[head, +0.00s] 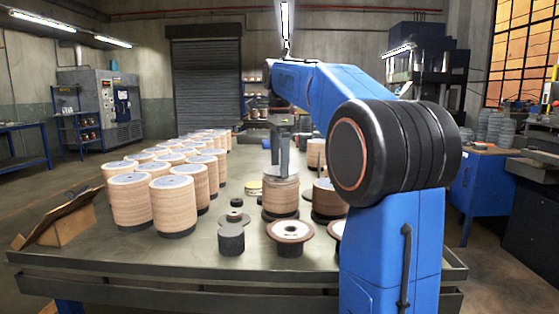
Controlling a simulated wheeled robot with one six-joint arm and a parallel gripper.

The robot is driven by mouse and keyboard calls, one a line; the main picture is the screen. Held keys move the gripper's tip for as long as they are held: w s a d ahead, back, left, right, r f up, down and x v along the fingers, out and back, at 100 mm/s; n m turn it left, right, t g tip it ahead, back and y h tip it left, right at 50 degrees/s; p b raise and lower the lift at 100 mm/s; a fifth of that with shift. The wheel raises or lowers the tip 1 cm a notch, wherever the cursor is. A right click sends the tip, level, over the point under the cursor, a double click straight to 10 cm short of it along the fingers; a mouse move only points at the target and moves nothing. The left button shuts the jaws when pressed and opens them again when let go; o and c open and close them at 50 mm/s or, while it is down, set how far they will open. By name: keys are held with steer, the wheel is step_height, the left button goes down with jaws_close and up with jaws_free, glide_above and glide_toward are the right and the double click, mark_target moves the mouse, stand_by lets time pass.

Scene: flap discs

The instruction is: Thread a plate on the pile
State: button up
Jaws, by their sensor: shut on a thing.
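A tan pile of discs (281,198) stands on the metal table behind the small dark parts at the front. My gripper (284,174) points straight down over this pile, with its fingertips at the pile's top. It is shut on a plate (272,182), which shows only as a thin greyish disc at the top of the pile. The plate is small in view and partly hidden by the fingers. I cannot tell whether it rests on the pile or hangs just above it, or how its hole lies.
Several finished tan piles with pale tops (174,203) fill the table's left side. A flanged disc stand (290,233), a dark cylinder (231,239) and an open cardboard box (66,219) are near the front. Another pile (327,199) stands right, partly behind my arm.

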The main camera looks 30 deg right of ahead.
steer(key=shift+f, duration=0.85)
steer(key=o, duration=1)
step_height(320, 180, up, 12)
